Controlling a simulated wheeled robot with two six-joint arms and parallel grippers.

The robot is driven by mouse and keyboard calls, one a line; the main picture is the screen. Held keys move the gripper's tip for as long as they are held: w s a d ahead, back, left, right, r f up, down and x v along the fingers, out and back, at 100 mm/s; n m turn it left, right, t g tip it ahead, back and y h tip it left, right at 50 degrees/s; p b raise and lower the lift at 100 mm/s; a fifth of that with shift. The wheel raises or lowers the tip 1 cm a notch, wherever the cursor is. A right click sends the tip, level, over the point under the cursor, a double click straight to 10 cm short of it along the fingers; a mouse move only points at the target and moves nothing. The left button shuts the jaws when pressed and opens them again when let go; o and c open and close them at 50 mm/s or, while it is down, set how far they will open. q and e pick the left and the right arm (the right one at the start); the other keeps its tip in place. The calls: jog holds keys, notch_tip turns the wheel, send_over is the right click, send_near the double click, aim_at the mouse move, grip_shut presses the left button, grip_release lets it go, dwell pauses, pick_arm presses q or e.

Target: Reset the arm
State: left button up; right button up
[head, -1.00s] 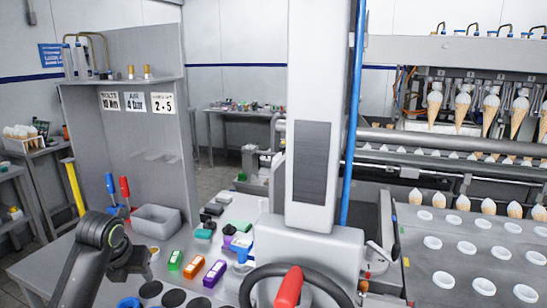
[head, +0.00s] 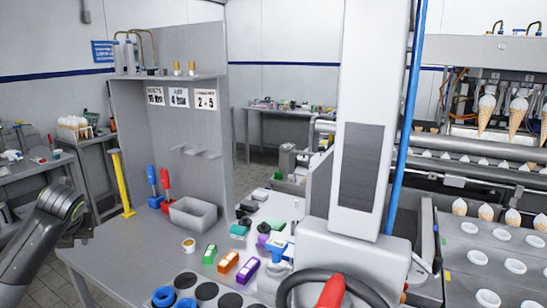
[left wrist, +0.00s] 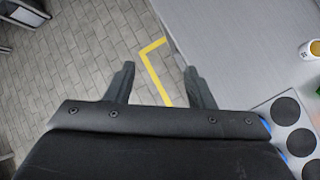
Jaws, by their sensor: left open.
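My left arm comes in at the left edge of the head view, and its gripper (head: 82,228) is at the left edge of the grey work table (head: 122,250). In the left wrist view the left gripper (left wrist: 159,84) has its two dark fingers spread apart with nothing between them. Below the fingers are paved floor (left wrist: 80,65) and a yellow floor line (left wrist: 150,68). My right gripper is not in view.
On the table stand a grey bin (head: 194,215), a small cup (head: 189,245), a red-handled tool (head: 165,182), a blue-handled tool (head: 152,180) and a panel with round black holes (head: 207,291). A yellow post (head: 121,185) stands at the table's back left. The table's front left is clear.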

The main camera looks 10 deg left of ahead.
pick_arm(q)
jog(key=s+a+f+n+g+y, duration=0.1)
jog(key=s+a+f+n, duration=0.65)
jog(key=a+f, duration=0.35)
jog(key=s+a+f+n+g+y, duration=0.1)
jog(key=s+a+f+n+y, duration=0.1)
jog(key=s+a+f+n, duration=1.15)
jog(key=s+f, duration=0.2)
jog(key=s, duration=0.4)
jog(key=s+a+f+n, duration=0.2)
jog(key=s+f, duration=0.3)
jog(key=s, duration=0.3)
jog(key=s+a+f+n, duration=0.3)
jog(key=s+f, duration=0.1)
jog(key=s, duration=0.5)
jog(key=s+d+f+n+g+h, duration=0.1)
jog(key=s+d+f+n+h, duration=0.2)
jog(key=d+f, duration=1.9)
jog(key=d+f+h, duration=0.2)
jog(key=d+f, duration=0.2)
jog(key=d, duration=1.3)
jog(key=d+f+h, duration=0.3)
jog(key=d+f, duration=0.1)
jog(key=d, duration=1.3)
jog(key=shift+s+d+f+n, duration=0.15)
jog(key=shift+s+f+n, duration=0.05)
jog(key=shift+s+n, duration=0.25)
